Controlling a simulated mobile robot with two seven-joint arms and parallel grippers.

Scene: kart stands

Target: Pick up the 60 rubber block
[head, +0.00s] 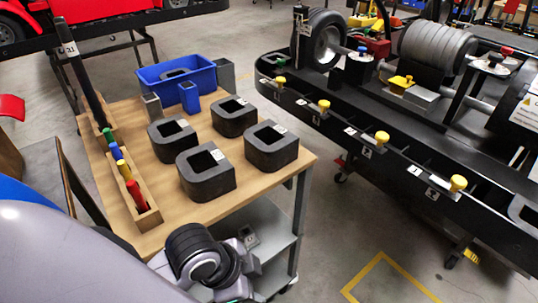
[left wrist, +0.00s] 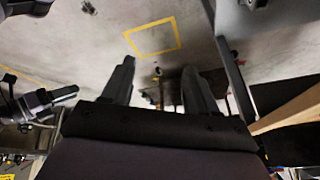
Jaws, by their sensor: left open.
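Several black rubber blocks with square openings and small white labels stand on the wooden table (head: 245,190). They are a front-left block (head: 210,184), a right block (head: 275,161), a back-right block (head: 236,128) and a back-left block (head: 168,152). The label numbers are too small to read, so I cannot tell which is the 60. My left gripper (left wrist: 157,70) shows in the left wrist view, open and empty, with floor beyond its fingers. In the head view my left arm is low at the table's front edge, its fingers hidden. My right gripper is not in view.
A blue crate (head: 200,82) with a dark block inside stands at the table's back. A wooden rack (head: 146,217) with coloured items lines the left side. A black kart stand (head: 400,150) with yellow knobs (head: 382,138) is to the right. Open floor lies between.

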